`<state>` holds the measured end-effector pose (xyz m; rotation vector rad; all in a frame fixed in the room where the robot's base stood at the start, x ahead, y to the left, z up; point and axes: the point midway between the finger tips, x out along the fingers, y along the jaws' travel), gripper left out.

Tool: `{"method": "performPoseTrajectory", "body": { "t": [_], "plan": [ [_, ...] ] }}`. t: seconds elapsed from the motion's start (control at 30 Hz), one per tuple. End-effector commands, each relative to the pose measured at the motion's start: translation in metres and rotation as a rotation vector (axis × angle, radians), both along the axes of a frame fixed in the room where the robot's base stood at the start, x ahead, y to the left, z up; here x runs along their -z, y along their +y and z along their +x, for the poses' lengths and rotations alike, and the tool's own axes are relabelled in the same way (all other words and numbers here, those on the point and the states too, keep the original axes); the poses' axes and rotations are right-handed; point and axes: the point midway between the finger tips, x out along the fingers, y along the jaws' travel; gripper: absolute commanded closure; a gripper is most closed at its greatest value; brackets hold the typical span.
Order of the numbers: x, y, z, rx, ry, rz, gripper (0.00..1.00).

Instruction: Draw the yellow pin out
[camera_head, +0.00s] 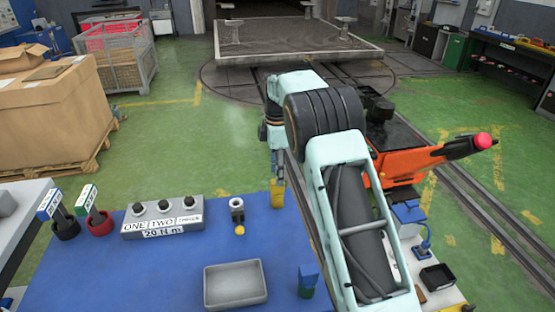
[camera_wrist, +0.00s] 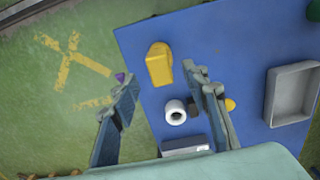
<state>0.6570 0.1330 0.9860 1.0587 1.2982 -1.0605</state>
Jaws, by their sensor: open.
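A small yellow knob (camera_head: 240,230), which looks like the end of the pin, shows at the near foot of a grey-white hollow post (camera_head: 237,205) on the blue table. In the wrist view the knob (camera_wrist: 230,104) is partly behind a finger, and any shaft is hidden. The post (camera_wrist: 175,112) shows from above as a white ring with a dark hole. My gripper (camera_wrist: 157,75) is open and empty, its fingers apart on either side of the post in the picture. I see no contact. A yellow block-like holder (camera_wrist: 159,65) stands near the fingertips and the table edge.
A labelled box with knobs (camera_head: 162,218) stands left of the post. A grey tray (camera_head: 236,284) lies nearer, with a blue and green holder (camera_head: 307,282) beside it. The blue table (camera_head: 110,270) has bare room in front of the box. Green floor lies beyond.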

Motion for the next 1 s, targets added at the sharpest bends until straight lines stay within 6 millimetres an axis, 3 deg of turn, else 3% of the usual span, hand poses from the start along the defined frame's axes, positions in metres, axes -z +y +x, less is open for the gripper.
{"method": "performPoseTrajectory", "body": {
  "t": [0.1,0.3,0.7,1.0],
  "plan": [
    [0.021,0.000,-0.001,0.001,0.003,-0.001,0.58],
    [0.044,0.001,0.000,0.001,0.000,0.001,0.58],
    [0.053,0.000,0.000,0.001,-0.001,0.001,0.58],
    [0.052,0.000,0.000,0.001,-0.001,0.001,0.90]
  ]
}}
